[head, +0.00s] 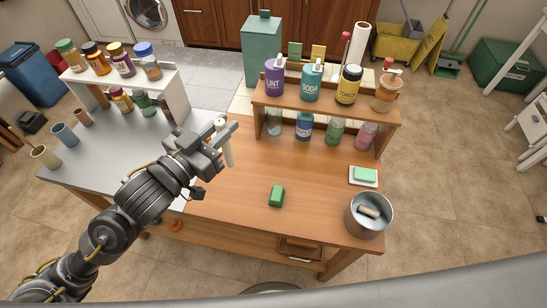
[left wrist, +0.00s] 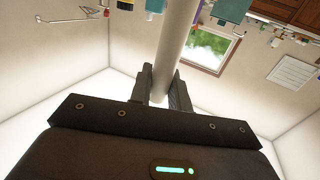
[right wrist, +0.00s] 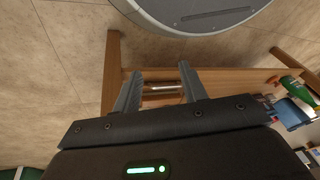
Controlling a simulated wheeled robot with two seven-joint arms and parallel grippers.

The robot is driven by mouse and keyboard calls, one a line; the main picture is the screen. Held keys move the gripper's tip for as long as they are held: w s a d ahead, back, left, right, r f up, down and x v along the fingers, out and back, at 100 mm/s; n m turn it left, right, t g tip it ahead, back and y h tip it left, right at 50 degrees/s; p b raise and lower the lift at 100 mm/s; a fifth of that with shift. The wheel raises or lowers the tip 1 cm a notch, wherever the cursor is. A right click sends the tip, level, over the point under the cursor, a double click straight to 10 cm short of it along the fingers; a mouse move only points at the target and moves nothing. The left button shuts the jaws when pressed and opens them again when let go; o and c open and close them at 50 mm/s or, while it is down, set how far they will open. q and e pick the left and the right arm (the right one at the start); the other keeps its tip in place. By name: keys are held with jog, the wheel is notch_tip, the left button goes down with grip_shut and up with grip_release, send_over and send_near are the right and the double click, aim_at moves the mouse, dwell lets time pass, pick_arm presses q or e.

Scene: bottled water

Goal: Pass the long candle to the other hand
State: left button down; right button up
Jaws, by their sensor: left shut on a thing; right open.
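The long candle (head: 228,150) is a pale white stick, held nearly upright above the wooden table in the head view. My left gripper (head: 222,133) is shut on it. In the left wrist view the candle (left wrist: 178,45) runs up and away from between the fingers of the left gripper (left wrist: 165,88). My right gripper (right wrist: 162,92) shows only in the right wrist view; its fingers are apart with nothing between them. The candle is not seen in that view.
A wooden shelf (head: 315,110) with several bottles stands at the back of the wooden table (head: 235,205). A green block (head: 277,195) lies mid-table. A soap dish (head: 364,183) and a metal bucket (head: 368,222) are at the right. A grey table (head: 95,165) with jars adjoins at left.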

aim_at(230, 147)
jog(key=w+a+r+m+t+y, duration=0.1)
jog(key=w+a+r+t+y, duration=0.15)
jog(key=w+a+r, duration=0.6)
jog(key=w+a+r+m+t+y, duration=0.1)
jog(key=w+a+r+y, duration=0.4)
jog(key=a, duration=0.6)
jog(key=w+a+r+y, duration=0.25)
jog(key=a+r, duration=0.45)
jog(key=r, duration=0.5)
jog(key=w+a+r+y, duration=0.1)
jog(key=a+r+y, duration=0.3)
jog(key=a+r, duration=0.5)
notch_tip(230, 147, up, 13)
jog(key=d+n+g+y, duration=0.2)
jog(key=d+n, duration=0.1)
jog(key=w+d+r+n+t+h, duration=0.1)
jog(key=w+d+r+n+t, duration=0.15)
jog(key=d+r+n, duration=0.4)
jog(key=w+d+r+n+t+h, duration=0.15)
jog(key=w+d+r+n, duration=0.25)
jog(key=d+r, duration=0.55)
jog(key=x, duration=0.3)
jog(key=f+x, duration=0.1)
jog(key=x, duration=0.7)
jog(key=shift+w+d+f, duration=0.15)
jog(key=shift+w, duration=0.25)
